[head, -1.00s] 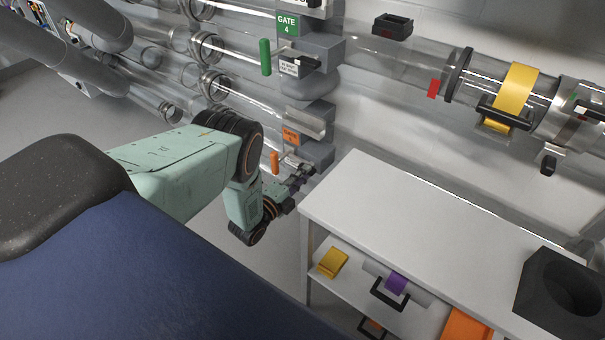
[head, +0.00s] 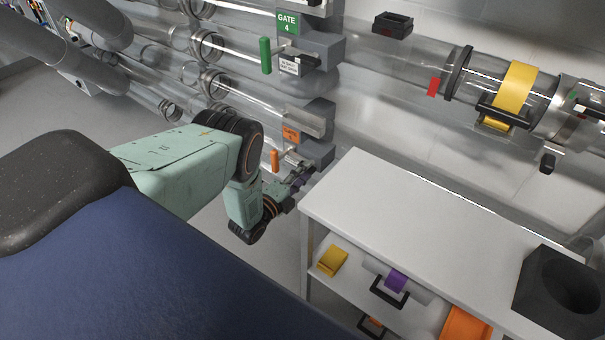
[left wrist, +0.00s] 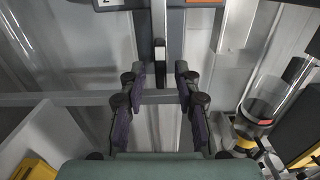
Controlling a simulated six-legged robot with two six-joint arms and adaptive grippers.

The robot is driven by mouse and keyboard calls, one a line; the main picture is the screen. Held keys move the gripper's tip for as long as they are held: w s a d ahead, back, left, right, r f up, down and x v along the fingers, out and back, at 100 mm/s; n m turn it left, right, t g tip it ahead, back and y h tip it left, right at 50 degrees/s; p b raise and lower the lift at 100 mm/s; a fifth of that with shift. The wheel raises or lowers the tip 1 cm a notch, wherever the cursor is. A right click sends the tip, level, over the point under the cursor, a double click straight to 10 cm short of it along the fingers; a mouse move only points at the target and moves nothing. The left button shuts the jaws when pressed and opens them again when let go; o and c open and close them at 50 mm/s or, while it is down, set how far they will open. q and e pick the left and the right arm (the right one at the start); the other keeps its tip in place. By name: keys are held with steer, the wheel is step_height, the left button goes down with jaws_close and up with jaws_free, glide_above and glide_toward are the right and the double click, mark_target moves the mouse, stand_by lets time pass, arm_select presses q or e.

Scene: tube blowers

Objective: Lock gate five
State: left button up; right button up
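The orange gate sign (head: 291,135), its lettering too small to read, is on the lower grey gate housing (head: 318,155) below gate 4. An orange handle (head: 275,160) hangs left of that housing. My left gripper (head: 305,175) is just below the housing, near a small metal latch part (head: 297,159). In the left wrist view my left gripper (left wrist: 160,75) is open, its purple-padded fingers apart. A narrow upright bar with a dark block (left wrist: 160,48) shows between and beyond the fingertips; contact cannot be told. My right gripper is not in view.
The green gate 4 sign (head: 287,22) and green handle (head: 265,55) are above. Clear tubes run along the wall. A white table (head: 400,215) stands close right of my left gripper, with a shelf below and a black holder (head: 560,290) on top.

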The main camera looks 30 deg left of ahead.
arm_select(q)
steer(key=s, duration=1.2)
steer(key=shift+a, duration=0.45)
steer(key=shift+w, duration=0.1)
steer(key=shift+c, duration=0.4)
stand_by(1.6)
